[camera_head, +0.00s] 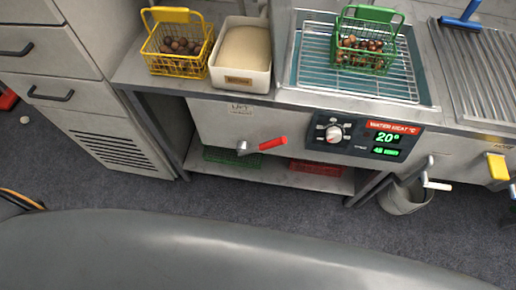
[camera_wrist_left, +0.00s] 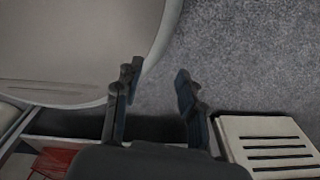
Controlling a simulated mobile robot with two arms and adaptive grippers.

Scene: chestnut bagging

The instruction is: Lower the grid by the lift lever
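The lift lever with a red handle (camera_head: 272,143) sticks out from the front panel of the water bath, its grip pointing right and slightly up. The wire grid (camera_head: 313,68) lies near the top of the bath, with blue-green water showing beneath it. A green basket (camera_head: 383,60) of chestnuts stands on the grid. My left gripper (camera_wrist_left: 157,84) is open and empty in the left wrist view, over the floor; the lever is not seen there. Neither gripper can be made out in the head view.
A yellow basket (camera_head: 180,63) of chestnuts and a white bin (camera_head: 241,84) stand left of the bath. The control panel (camera_head: 357,138) reads 20°. A bucket (camera_head: 405,200) stands under the counter at right. Grey floor (camera_head: 250,200) before the counter is clear.

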